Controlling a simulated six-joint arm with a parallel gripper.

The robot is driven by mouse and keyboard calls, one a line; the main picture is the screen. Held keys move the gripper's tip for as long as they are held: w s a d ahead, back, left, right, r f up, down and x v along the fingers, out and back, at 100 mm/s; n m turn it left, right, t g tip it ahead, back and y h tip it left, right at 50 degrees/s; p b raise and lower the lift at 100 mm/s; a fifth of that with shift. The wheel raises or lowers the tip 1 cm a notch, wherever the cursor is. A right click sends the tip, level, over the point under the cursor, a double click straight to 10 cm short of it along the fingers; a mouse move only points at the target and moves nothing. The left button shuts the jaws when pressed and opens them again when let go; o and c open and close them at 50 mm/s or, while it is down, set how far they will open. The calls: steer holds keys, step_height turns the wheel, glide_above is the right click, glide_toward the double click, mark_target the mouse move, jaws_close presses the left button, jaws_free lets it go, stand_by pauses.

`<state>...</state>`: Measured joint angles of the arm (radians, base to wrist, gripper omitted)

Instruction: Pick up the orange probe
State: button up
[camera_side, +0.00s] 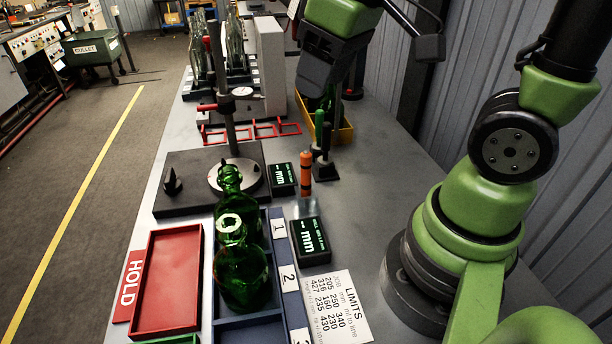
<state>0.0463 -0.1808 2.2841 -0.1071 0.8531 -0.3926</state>
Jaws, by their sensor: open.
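The orange probe (306,172) stands upright, its foot in a small pale holder, between two black "mm" readouts. It has dark bands. My gripper (329,98) is at the top centre, behind and above the probe, apart from it, over the yellow tray area. It is open, and nothing shows held in it; its fingertips are small and dark and hard to make out. A dark stand with a green-topped piece (319,128) is just behind the probe, close to my gripper.
Two readouts (310,241) (283,179) flank the probe. Green bottles (243,272) stand in the blue numbered rack at front left. A gauge stand (228,125) rises left of the probe. A red tray (168,282), a yellow tray (343,134) and a limits card (333,308) lie around.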

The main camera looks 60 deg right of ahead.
mark_target(305, 153)
steer(key=w+d+f+n+g, duration=0.1)
steer(key=f, duration=0.2)
steer(key=w+f+n+g, duration=0.1)
steer(key=w+f+n, duration=0.1)
steer(key=f, duration=0.1)
steer(key=w+d+f+n+g, duration=0.1)
steer(key=f, duration=0.2)
steer(key=shift+w+d+n+h, duration=0.3)
steer(key=shift+w+h, duration=0.05)
steer(key=shift+h, duration=0.05)
steer(key=shift+g, duration=0.3)
step_height(305, 153, down, 4)
steer(key=shift+d+f, duration=0.1)
steer(key=shift+f, duration=0.05)
steer(key=shift+d+f, duration=0.15)
steer(key=shift+f, duration=2.8)
jaws_close()
